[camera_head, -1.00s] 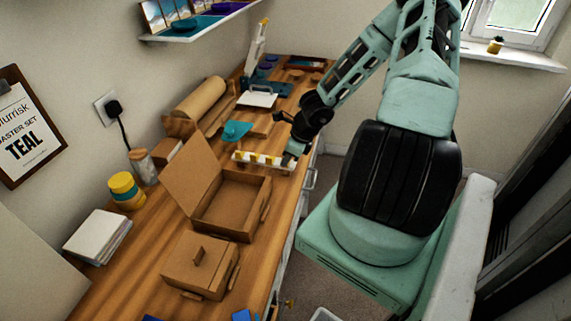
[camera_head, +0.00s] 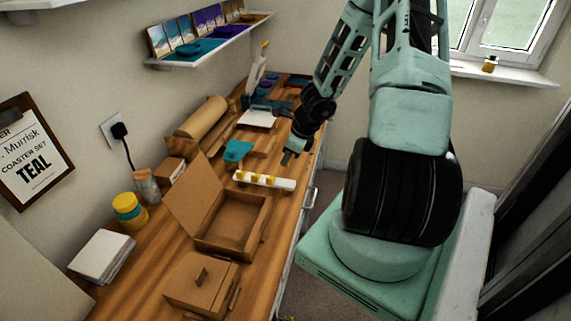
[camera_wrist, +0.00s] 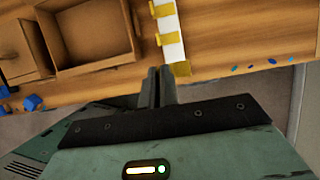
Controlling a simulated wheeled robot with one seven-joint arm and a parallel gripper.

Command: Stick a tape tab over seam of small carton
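The small carton (camera_head: 202,284) is a closed brown cardboard box with a small upright piece on its lid, on the near part of the bench. A white strip (camera_head: 284,184) bears several yellow tape tabs (camera_head: 263,180) further back. The strip also shows in the wrist view (camera_wrist: 172,49), with a yellow tab (camera_wrist: 181,69) at its near end. My gripper (camera_head: 287,160) is above and beyond the strip's right end, apart from it. In the wrist view, the fingers (camera_wrist: 160,75) are close together just left of the strip's end. I see no tab between them.
A larger open carton (camera_head: 228,236) with a raised lid stands between the small carton and the strip. Jars (camera_head: 130,212), white tiles (camera_head: 100,256) and a paper roll (camera_head: 203,116) line the wall side. Blue blocks (camera_wrist: 34,103) lie near the bench edge.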

